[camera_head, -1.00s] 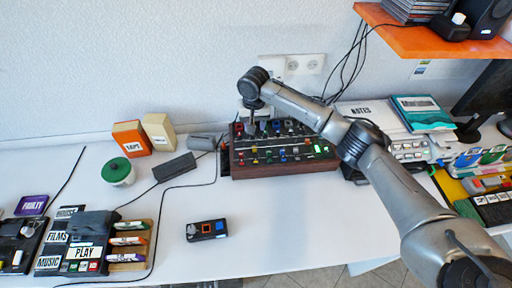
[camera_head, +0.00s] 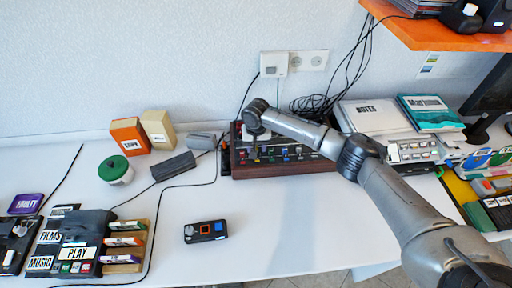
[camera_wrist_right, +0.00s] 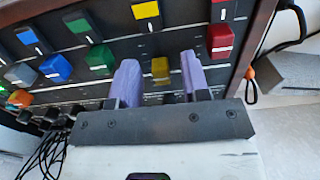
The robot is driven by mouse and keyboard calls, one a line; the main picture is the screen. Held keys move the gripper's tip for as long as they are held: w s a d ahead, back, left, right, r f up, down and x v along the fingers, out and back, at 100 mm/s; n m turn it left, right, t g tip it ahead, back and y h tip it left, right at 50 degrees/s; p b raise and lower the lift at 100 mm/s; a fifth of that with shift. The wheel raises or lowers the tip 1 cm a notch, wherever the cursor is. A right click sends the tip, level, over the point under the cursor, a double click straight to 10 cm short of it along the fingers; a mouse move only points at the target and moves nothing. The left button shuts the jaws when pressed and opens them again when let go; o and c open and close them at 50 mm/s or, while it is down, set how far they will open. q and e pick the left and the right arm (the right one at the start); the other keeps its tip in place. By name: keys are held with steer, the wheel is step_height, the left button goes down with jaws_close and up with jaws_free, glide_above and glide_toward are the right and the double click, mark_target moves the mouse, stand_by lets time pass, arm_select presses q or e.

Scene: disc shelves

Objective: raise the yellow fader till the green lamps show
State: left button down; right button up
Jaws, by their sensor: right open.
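The mixer (camera_head: 285,171) is a dark panel with wooden sides and coloured fader caps, against the wall in the head view. My right gripper (camera_head: 254,153) points down over its left part. In the right wrist view, the open purple fingers (camera_wrist_right: 160,80) stand on either side of a yellow fader cap (camera_wrist_right: 160,68), with gaps visible on both sides. Another yellow cap (camera_wrist_right: 145,10) sits in the row beyond. My left gripper is not in view.
A red cap (camera_wrist_right: 220,40) and a green cap (camera_wrist_right: 100,58) flank the fingers closely. A small black box (camera_head: 205,231) lies in front of the mixer. A green-lidded pot (camera_head: 115,170) stands to the left.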

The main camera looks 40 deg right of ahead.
steer(key=shift+f, duration=0.1)
steer(key=shift+c, duration=0.2)
jaws_close()
stand_by(0.4)
